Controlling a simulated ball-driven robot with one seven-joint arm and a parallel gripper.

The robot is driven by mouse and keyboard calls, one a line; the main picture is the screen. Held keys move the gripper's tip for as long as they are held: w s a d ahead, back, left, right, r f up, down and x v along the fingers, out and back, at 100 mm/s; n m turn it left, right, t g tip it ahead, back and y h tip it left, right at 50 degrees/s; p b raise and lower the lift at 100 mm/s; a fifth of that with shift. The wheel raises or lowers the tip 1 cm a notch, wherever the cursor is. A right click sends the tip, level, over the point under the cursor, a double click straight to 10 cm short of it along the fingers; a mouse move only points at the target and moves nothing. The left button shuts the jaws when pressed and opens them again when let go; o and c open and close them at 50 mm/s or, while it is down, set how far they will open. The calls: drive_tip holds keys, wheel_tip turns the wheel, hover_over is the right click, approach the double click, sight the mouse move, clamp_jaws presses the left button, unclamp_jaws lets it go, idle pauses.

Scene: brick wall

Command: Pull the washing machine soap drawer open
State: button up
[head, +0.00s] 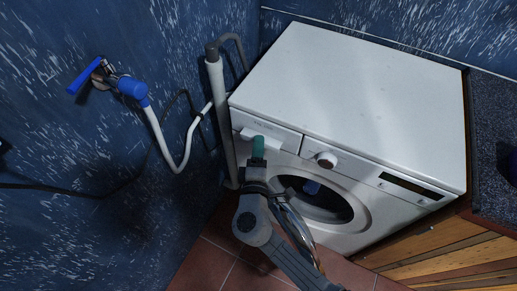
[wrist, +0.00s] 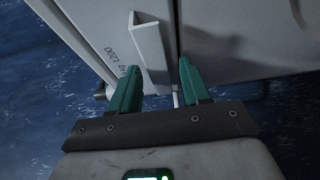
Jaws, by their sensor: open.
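The white washing machine (head: 345,75) stands in the corner. Its soap drawer (head: 283,137) is at the upper left of the front and looks flush with the panel. In the wrist view the drawer front (wrist: 88,22) carries printed lettering, and its white handle (wrist: 148,42) sticks out. My gripper (head: 258,146) is at the drawer's handle in the head view. In the wrist view my gripper (wrist: 158,63) has its two green fingers apart, with the handle's lower end seemingly between them. Whether either finger touches the handle I cannot tell. The gripper hides part of the drawer in the head view.
A round knob (head: 326,160) is right of the drawer, and the round door (head: 315,200) is below. A grey pipe (head: 222,125) and a white hose (head: 178,150) with a blue tap are at the left. A wooden cabinet (head: 460,255) stands at right. Tiled floor lies in front.

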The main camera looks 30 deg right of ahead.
drive_tip(key=shift+f, duration=0.1)
clamp_jaws()
idle(0.3)
